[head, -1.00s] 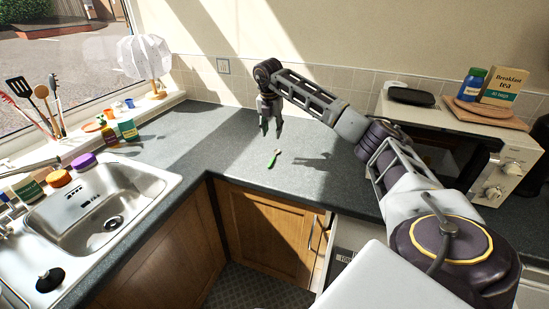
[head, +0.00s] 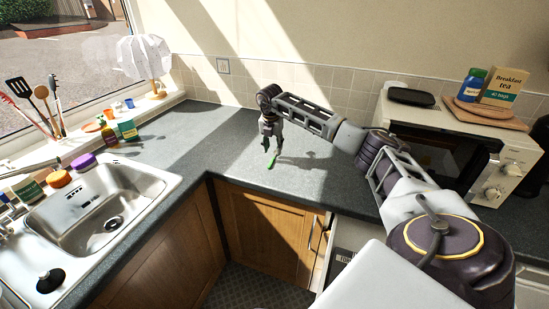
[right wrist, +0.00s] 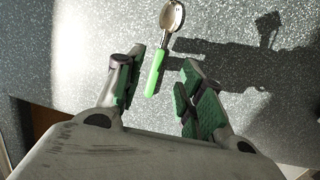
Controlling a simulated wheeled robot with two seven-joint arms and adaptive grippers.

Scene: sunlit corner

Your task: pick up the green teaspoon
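The green teaspoon (head: 271,163) lies on the grey worktop, below my right gripper in the head view. In the right wrist view the teaspoon (right wrist: 157,66) shows a green handle pointing toward the gripper and a metal bowl at the top. In the head view the gripper hides part of the spoon. My left gripper is in neither view.
The worktop (head: 222,127) around the spoon is clear. A microwave (head: 507,170) with a tea box (head: 503,87) and a blue jar (head: 471,84) on top stands at right. A sink (head: 140,182) is at left, with bottles and a utensil holder near the window.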

